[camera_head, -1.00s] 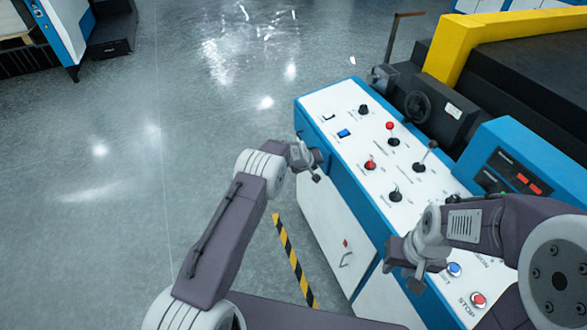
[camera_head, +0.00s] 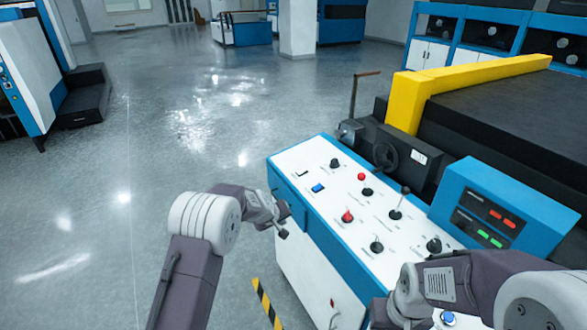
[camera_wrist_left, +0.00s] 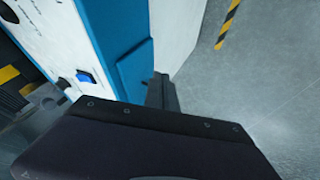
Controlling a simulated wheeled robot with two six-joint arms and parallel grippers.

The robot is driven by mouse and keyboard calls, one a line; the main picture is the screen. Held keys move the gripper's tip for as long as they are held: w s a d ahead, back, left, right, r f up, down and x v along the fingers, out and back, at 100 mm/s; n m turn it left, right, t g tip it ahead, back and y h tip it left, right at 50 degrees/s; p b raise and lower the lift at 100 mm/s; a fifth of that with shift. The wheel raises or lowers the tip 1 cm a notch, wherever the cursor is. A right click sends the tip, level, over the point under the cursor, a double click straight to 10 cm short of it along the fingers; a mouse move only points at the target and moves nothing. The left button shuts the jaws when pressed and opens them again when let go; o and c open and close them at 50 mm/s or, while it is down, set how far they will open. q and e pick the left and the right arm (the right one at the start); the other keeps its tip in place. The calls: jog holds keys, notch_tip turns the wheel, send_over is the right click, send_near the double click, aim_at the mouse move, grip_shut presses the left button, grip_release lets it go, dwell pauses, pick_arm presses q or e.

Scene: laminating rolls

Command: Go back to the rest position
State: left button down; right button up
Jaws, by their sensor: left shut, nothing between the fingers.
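My left gripper (camera_head: 284,226) is shut and empty. In the head view it is beside the left edge of the white and blue control panel (camera_head: 292,172), over the floor side. In the left wrist view its dark finger (camera_wrist_left: 162,93) shows next to the blue panel edge (camera_wrist_left: 118,45); I cannot tell whether they touch. My right gripper (camera_head: 385,316) is at the bottom of the head view, in front of the panel's near part. Its fingers are partly cut off by the frame edge, so its opening is unclear.
A blue display box (camera_head: 505,205) and a machine with a yellow guard (camera_head: 470,82) stand at right. Open grey floor (camera_head: 90,230) lies to the left.

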pick_arm(q)
jog(key=s+a+r+t, duration=0.1)
jog(key=s+a+r, duration=0.1)
jog(key=r, duration=0.3)
jog(key=s+a+r, duration=0.1)
jog(key=s+r, duration=0.2)
jog(key=r, duration=0.3)
jog(key=s+a+f+m+g, duration=0.1)
jog(key=s+f+g, duration=0.1)
jog(key=s, duration=0.8)
jog(key=s+a+f+m+g+y, duration=0.1)
jog(key=s+a+f+m+g, duration=0.1)
jog(key=s, duration=0.8)
jog(key=s+a+f+m+g+y, duration=0.1)
jog(key=s+f, duration=0.3)
jog(key=s, duration=0.5)
jog(key=shift+s+a+f+m+g, duration=0.15)
jog(key=shift+s+a+m+g, duration=0.25)
jog(key=shift+a+m+g, duration=0.4)
jog(key=shift+d, duration=0.25)
